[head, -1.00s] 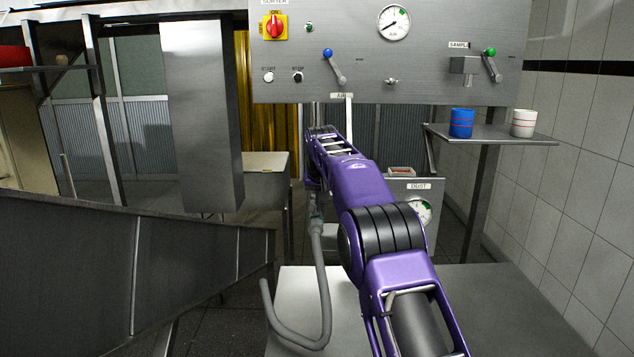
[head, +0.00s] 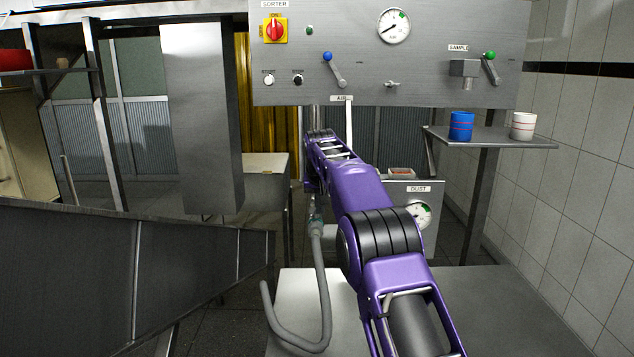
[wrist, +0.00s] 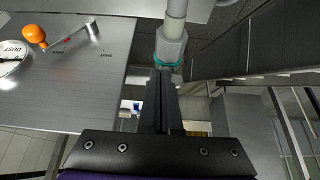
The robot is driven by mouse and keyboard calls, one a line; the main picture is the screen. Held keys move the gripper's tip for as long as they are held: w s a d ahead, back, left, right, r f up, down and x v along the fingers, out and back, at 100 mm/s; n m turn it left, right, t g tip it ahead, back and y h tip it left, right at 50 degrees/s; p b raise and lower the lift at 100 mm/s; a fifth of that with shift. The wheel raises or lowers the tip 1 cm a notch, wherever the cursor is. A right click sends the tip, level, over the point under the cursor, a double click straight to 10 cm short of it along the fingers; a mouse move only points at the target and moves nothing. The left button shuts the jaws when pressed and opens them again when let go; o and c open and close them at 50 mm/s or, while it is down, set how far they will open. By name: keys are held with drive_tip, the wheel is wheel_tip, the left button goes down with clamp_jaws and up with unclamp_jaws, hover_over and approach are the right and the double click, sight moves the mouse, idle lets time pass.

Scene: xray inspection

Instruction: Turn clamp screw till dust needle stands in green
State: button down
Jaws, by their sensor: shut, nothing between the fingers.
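The dust gauge (head: 419,213) sits on a box below the wall panel, with a green zone at its upper right. Its needle is too small to read, and my arm covers part of the box. In the wrist view, the dust gauge (wrist: 10,56) is cut off at the left edge. My gripper (wrist: 162,71) is shut and empty. Its fingertips lie just below a grey hex fitting (wrist: 171,47) with a teal ring on the hose; I cannot tell whether they touch. No clamp screw can be clearly made out. The grey hose (head: 322,290) hangs left of my arm.
An orange-knobbed lever (wrist: 36,36) stands beside the gauge in the wrist view. The wall panel (head: 430,75) carries levers and another gauge. A shelf (head: 490,136) at right holds a blue cup (head: 461,126) and a white cup (head: 523,126). A dark chute (head: 90,270) fills the lower left.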

drive_tip(key=shift+s+a, duration=0.1)
drive_tip(key=shift+a, duration=0.5)
drive_tip(key=shift+a, duration=0.6)
drive_tip(key=shift+s+a+b, duration=0.2)
drive_tip(key=shift+s+b, duration=0.1)
drive_tip(key=shift+b, duration=0.35)
drive_tip(key=shift+r, duration=0.1)
drive_tip(key=d+r+p, duration=0.1)
drive_tip(key=d+r, duration=0.2)
drive_tip(key=r, duration=0.4)
wheel_tip(320, 180, down, 7)
drive_tip(key=b, duration=0.1)
drive_tip(key=shift+s, duration=0.15)
idle(0.5)
drive_tip(key=shift+w+a+f+p, duration=0.1)
drive_tip(key=shift+w+p, duration=0.45)
drive_tip(key=shift+p, duration=0.1)
idle(1.0)
